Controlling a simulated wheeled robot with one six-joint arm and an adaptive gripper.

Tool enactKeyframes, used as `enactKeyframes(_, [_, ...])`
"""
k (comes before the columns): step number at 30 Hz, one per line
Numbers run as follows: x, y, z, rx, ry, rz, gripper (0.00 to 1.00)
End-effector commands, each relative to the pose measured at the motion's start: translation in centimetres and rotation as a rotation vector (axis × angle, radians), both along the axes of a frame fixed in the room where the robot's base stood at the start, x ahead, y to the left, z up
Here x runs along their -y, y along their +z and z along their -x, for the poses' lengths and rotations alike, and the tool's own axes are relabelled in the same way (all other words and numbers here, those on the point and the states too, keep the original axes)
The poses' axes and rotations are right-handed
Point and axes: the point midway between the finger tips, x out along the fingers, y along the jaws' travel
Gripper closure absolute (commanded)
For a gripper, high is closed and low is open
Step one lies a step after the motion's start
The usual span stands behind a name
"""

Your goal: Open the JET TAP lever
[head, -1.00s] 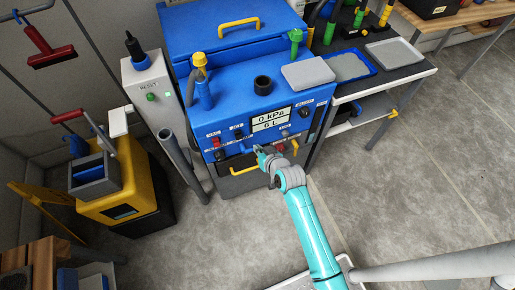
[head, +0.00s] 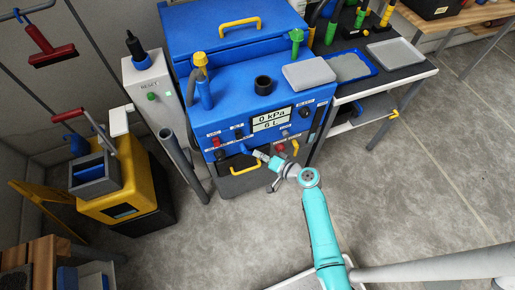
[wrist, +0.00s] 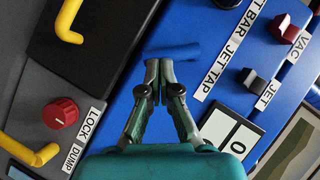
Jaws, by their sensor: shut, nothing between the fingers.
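The JET TAP lever is a blue bar (wrist: 172,51) on the blue front panel, beside the white JET TAP label (wrist: 219,60) in the wrist view. My gripper (wrist: 158,68) is shut and empty, its fingertips just below the bar in that picture. I cannot tell whether they touch it. In the head view my gripper (head: 258,155) is at the front of the blue machine (head: 236,108), just right of a blue bar (head: 240,149) on the lower panel.
Near the lever are a VAC switch (wrist: 287,29), a JET switch (wrist: 261,87), a red knob (wrist: 60,113) and a yellow handle (wrist: 67,22). A yellow cart (head: 125,190) stands left; a bench (head: 400,72) stands right. The floor in front is clear.

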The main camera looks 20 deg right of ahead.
Motion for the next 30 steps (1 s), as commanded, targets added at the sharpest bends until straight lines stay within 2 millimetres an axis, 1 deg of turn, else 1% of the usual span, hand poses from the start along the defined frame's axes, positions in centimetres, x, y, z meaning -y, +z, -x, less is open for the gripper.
enactKeyframes(1, [0.0,-0.4,0.0,-0.003,-0.002,-0.047,1.0])
enactKeyframes(9, [-0.7,-1.4,0.0,-0.002,0.0,-0.292,1.0])
enactKeyframes(18, [-1.5,-2.2,0.0,-0.001,-0.001,-0.501,1.0])
enactKeyframes(30, [-2.0,-2.5,0.0,0.0,0.0,-0.49,1.0])
